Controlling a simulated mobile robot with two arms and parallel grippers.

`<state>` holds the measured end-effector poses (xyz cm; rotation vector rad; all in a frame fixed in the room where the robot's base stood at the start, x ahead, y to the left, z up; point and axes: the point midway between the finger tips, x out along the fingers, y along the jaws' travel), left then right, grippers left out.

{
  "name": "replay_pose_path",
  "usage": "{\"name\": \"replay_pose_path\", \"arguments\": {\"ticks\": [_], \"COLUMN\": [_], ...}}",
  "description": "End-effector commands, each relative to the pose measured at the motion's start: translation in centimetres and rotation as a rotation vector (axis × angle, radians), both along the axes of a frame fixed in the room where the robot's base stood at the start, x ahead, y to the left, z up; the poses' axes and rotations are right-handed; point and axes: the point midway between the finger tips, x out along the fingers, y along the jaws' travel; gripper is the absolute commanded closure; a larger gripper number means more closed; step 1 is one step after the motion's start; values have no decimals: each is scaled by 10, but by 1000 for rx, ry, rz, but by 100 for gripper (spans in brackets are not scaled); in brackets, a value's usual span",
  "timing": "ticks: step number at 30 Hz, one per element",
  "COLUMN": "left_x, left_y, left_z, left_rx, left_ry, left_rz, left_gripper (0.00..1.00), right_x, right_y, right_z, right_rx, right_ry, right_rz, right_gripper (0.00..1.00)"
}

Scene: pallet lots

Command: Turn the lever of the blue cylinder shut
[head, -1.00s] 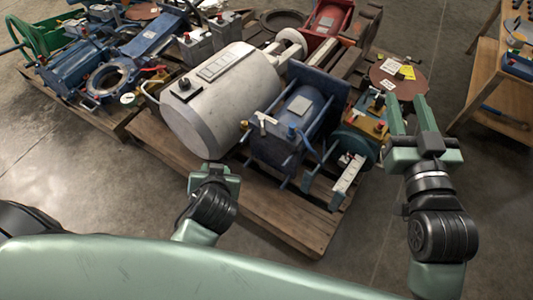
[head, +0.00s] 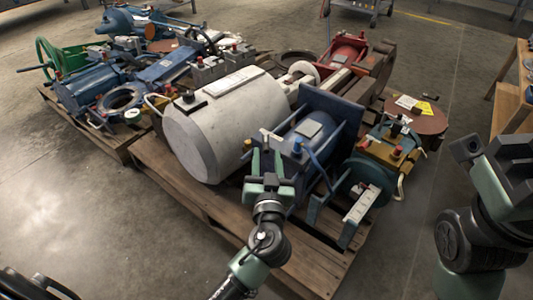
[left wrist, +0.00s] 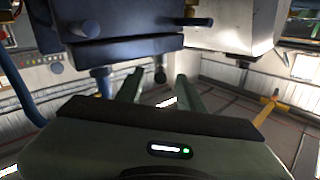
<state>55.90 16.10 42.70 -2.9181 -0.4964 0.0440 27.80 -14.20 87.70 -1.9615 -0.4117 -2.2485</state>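The blue cylinder (head: 312,127) lies in a dark blue frame with end plates and rods, on a wooden pallet. A pale lever-like piece (head: 271,137) shows at its near left end, beside a small blue cap (head: 297,147). My left gripper (head: 266,158) is open, its two green fingers just below and around the line of that piece; contact cannot be told. In the left wrist view the fingers (left wrist: 158,88) are apart with nothing seen between them, and a blue block (left wrist: 120,25) fills the top. My right gripper (head: 495,155) is at the right edge, its fingertips unclear.
A green and yellow unit (head: 384,150) and a rust-coloured disc (head: 418,117) are to the right. The wooden pallet (head: 195,190) has a bare front edge, with open floor before it.

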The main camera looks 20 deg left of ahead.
Motion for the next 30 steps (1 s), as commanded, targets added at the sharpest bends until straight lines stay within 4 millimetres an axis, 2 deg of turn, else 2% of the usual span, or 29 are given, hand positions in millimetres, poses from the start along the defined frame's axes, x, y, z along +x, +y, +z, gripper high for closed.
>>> {"name": "replay_pose_path", "arguments": {"ticks": [6, 16, 17, 20, 21, 30], "left_x": [24, 28, 28, 28, 28, 28], "left_y": [9, 10, 10, 10, 10, 10], "left_z": [-1, 0, 0, 0, 0, -1], "left_rx": [2, 0, 0, 0, 0, 0], "left_ry": [1, 2, 2, 2, 2, 2], "left_rz": [0, 0, 0, 0, 0, 0], "left_gripper": [62, 62, 68, 95, 100, 100], "right_x": [-4, -5, -5, -5, -5, -5], "right_y": [0, 1, 1, 1, 1, 1], "right_z": [2, 3, 3, 3, 3, 3], "right_rx": [-2, -2, -2, -3, -3, -3], "right_ry": [-18, -23, -23, -22, -22, -22], "right_rz": [-2, -2, -2, -2, -2, -2], "right_gripper": [62, 62, 62, 62, 62, 62]}}
